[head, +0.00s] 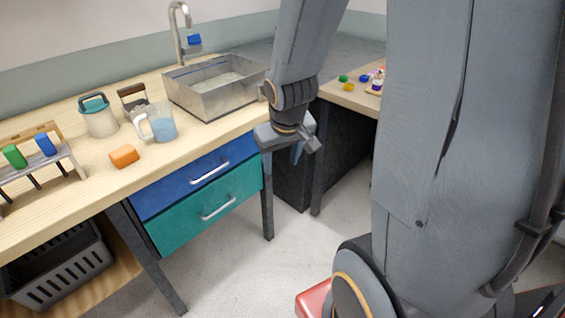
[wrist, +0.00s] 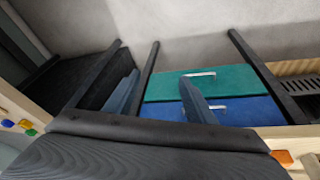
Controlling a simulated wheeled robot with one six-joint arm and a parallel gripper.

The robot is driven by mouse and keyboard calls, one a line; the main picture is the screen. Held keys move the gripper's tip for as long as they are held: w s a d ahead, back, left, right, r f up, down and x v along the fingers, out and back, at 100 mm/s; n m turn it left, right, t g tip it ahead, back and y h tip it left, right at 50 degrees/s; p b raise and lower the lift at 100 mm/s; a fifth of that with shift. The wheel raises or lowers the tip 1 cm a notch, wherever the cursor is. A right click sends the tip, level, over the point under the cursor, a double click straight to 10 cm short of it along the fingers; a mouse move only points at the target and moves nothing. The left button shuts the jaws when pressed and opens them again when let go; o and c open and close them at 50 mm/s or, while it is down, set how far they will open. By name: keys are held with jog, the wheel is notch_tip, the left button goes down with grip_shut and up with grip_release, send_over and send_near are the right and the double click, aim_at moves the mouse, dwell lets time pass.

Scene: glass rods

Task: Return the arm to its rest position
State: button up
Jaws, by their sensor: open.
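My arm hangs down in the middle of the head view. My gripper (head: 301,151) is in front of the bench's right end, beside the blue drawer and teal drawer. In the wrist view my gripper (wrist: 160,100) shows two blue-grey fingers spread apart with nothing between them. Behind the fingers are the teal drawer (wrist: 165,84) and the blue drawer (wrist: 245,111). Both drawers are shut. My large grey arm link covers much of the right side of the head view.
The wooden bench (head: 85,190) holds a metal basin (head: 205,98), a jug (head: 160,122), a lidded canister (head: 99,118), an orange block (head: 124,156) and a rod rack (head: 75,170). A black crate (head: 60,268) sits below. A second table (head: 350,98) stands behind my gripper. The floor (head: 240,275) is clear.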

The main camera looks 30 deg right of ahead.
jog(key=shift+s+a, duration=0.1)
jog(key=shift+s, duration=0.1)
dwell(0.4)
jog(key=s+a+r+g+y, duration=0.1)
jog(key=s+a+g, duration=0.2)
jog(key=s+a, duration=0.4)
jog(key=s, duration=0.3)
jog(key=shift+s+r, duration=0.25)
jog(key=shift+s, duration=0.15)
